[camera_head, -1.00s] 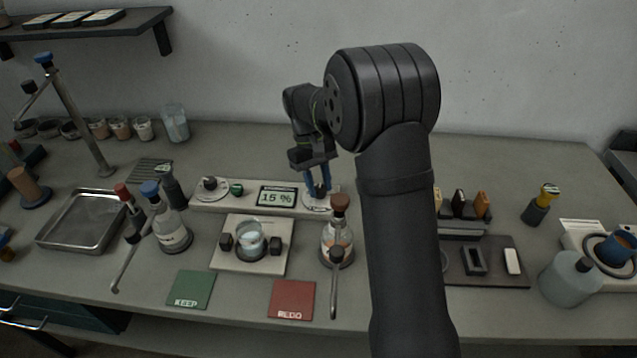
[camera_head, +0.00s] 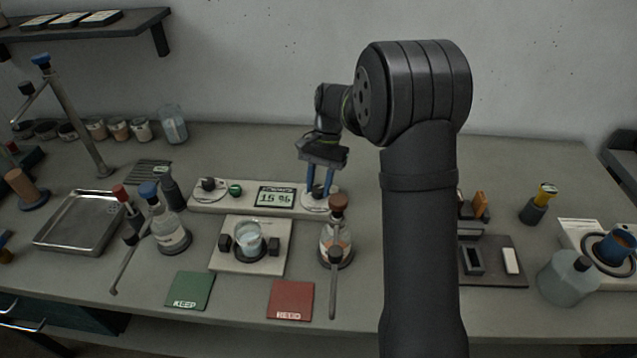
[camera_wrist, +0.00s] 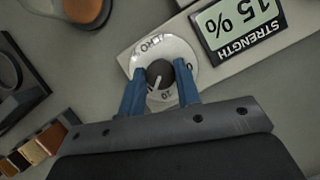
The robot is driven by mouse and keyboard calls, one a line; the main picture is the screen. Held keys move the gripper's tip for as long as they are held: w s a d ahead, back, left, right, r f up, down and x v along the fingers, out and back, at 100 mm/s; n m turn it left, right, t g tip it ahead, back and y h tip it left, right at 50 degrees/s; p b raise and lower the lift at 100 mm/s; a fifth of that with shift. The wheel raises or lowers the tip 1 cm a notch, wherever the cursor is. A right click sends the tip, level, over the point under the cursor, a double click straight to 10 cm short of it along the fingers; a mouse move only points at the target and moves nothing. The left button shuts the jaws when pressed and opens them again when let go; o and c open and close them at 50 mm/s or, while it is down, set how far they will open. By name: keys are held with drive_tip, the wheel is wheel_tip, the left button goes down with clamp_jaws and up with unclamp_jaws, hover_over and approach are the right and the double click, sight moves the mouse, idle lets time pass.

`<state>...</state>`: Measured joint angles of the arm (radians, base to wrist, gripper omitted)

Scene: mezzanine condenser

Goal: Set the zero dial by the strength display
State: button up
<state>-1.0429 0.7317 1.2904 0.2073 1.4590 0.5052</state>
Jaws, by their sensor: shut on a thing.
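The strength display (camera_head: 275,197) stands on a pale console and reads 15 %; it also shows at the top right of the wrist view (camera_wrist: 236,22). The zero dial (camera_wrist: 163,65) is a white disc with printed marks and a dark knob bearing a pale pointer line. In the head view the dial (camera_head: 312,208) is at the console's right end, partly hidden by my fingers. My gripper (camera_wrist: 160,82) has its blue fingers on either side of the dark knob, shut on it. In the head view my gripper (camera_head: 319,194) reaches down onto the dial from behind.
A brown-stoppered flask (camera_head: 337,240) stands close in front of the dial. A beaker (camera_head: 248,238) sits on a white stand left of it. Green KEEP (camera_head: 189,290) and red REDO (camera_head: 291,299) mats lie at the front. Another knob (camera_head: 208,184) is at the console's left end.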

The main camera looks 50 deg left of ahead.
drive_tip(key=shift+d+m+y, duration=0.1)
drive_tip(key=shift+m+y, duration=0.4)
drive_tip(key=shift+m, duration=0.9)
drive_tip(key=o, duration=1)
drive_tip(key=shift+c, duration=0.2)
drive_tip(key=shift+w+r, duration=0.1)
drive_tip(key=v, duration=1.7)
drive_tip(key=shift+w, duration=0.3)
drive_tip(key=shift+d, duration=0.1)
drive_tip(key=x, duration=1.7)
drive_tip(key=shift+s, duration=0.4)
